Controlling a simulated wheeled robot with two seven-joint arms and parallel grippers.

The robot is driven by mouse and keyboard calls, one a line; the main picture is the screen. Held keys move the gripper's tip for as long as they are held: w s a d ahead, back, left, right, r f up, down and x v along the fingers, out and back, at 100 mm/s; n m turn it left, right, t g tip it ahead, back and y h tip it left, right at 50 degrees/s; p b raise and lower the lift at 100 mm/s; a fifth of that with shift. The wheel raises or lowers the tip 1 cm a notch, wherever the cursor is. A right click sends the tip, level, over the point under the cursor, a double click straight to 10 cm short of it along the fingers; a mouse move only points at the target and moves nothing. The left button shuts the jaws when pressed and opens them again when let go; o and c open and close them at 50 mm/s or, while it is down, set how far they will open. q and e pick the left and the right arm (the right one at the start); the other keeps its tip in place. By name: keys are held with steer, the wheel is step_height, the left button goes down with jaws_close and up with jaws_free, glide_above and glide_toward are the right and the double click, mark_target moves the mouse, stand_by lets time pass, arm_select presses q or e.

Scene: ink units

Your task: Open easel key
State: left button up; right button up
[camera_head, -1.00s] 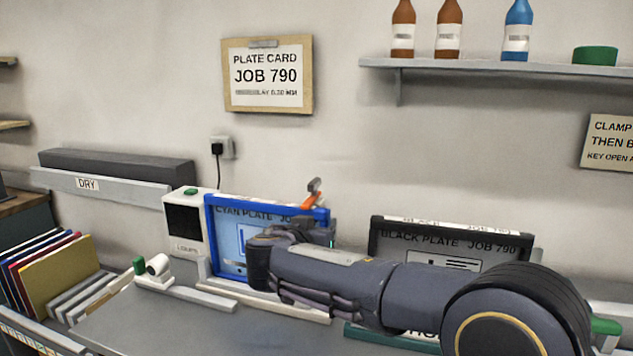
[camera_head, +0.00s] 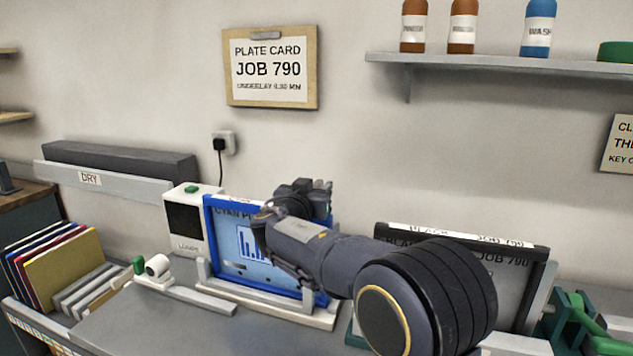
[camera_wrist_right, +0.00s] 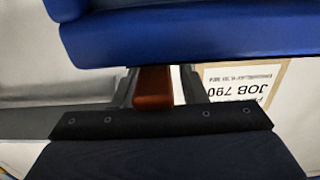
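The blue-framed easel (camera_head: 210,232) with the cyan plate (camera_head: 248,245) stands on the bench in the head view. Its orange key is hidden there behind my right gripper (camera_head: 318,187), which is at the frame's upper right. In the right wrist view the orange-brown key (camera_wrist_right: 153,88) lies between the two dark fingers of my right gripper (camera_wrist_right: 158,86). A pale strip shows between the key and the right-hand finger, so the fingers look open around it. The blue frame (camera_wrist_right: 190,35) fills the top of this view. My left gripper is not in view.
A black-framed plate (camera_head: 520,258) stands to the right, partly behind my right arm. A white loupe unit (camera_head: 190,225) stands close at the left of the blue easel. The bench front left (camera_head: 150,320) is clear. A plate card (camera_head: 270,67) hangs above.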

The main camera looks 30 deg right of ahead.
steer(key=shift+w+d, duration=0.2)
steer(key=shift+d, duration=0.05)
jaws_close()
